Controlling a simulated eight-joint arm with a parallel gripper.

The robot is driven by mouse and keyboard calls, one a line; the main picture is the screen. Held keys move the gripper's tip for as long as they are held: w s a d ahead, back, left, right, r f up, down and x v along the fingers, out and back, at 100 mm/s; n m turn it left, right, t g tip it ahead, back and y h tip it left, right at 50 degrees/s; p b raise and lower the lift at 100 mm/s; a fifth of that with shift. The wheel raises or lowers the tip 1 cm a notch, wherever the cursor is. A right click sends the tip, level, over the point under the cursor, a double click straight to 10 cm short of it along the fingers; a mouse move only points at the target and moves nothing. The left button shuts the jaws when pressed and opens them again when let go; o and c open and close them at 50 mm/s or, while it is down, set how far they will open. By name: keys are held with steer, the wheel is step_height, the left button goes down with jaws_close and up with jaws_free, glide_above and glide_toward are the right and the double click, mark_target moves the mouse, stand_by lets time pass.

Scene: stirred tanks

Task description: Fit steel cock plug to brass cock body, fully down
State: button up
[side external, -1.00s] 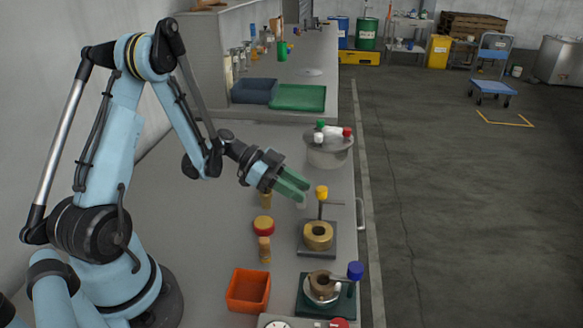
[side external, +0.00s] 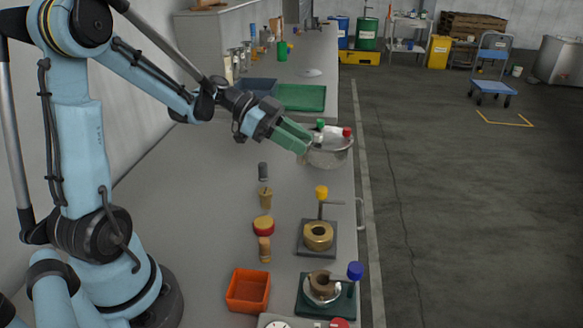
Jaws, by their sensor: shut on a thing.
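The brass cock body (side external: 318,236) is a brass ring on a dark square base with a post and a yellow knob. Its bore faces up and looks empty. My gripper (side external: 303,142) has green fingers and is above and beyond the brass body, in front of the steel pot. It is shut on a small pale grey piece, which appears to be the steel cock plug (side external: 303,159). The plug hangs below the fingertips, partly hidden and hard to tell from the pot. It is well apart from the brass body.
A steel pot (side external: 335,155) with coloured caps stands behind the gripper. A dark grey plug (side external: 263,170), a brass plug (side external: 265,197), a red-yellow cap (side external: 263,226) and a wooden piece (side external: 264,250) line the bench. An orange bin (side external: 248,291) and a green-based fixture (side external: 342,304) are nearer.

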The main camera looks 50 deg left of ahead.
step_height(320, 180, up, 3)
steer(key=s+d, duration=0.4)
steer(key=d, duration=0.7)
steer(key=shift+m+g, duration=0.3)
steer(key=shift+s+a+f, duration=0.1)
steer(key=shift+a+f, duration=0.05)
steer(key=shift+f, duration=2.35)
steer(key=shift+f, duration=3)
steer(key=shift+f, duration=0.4)
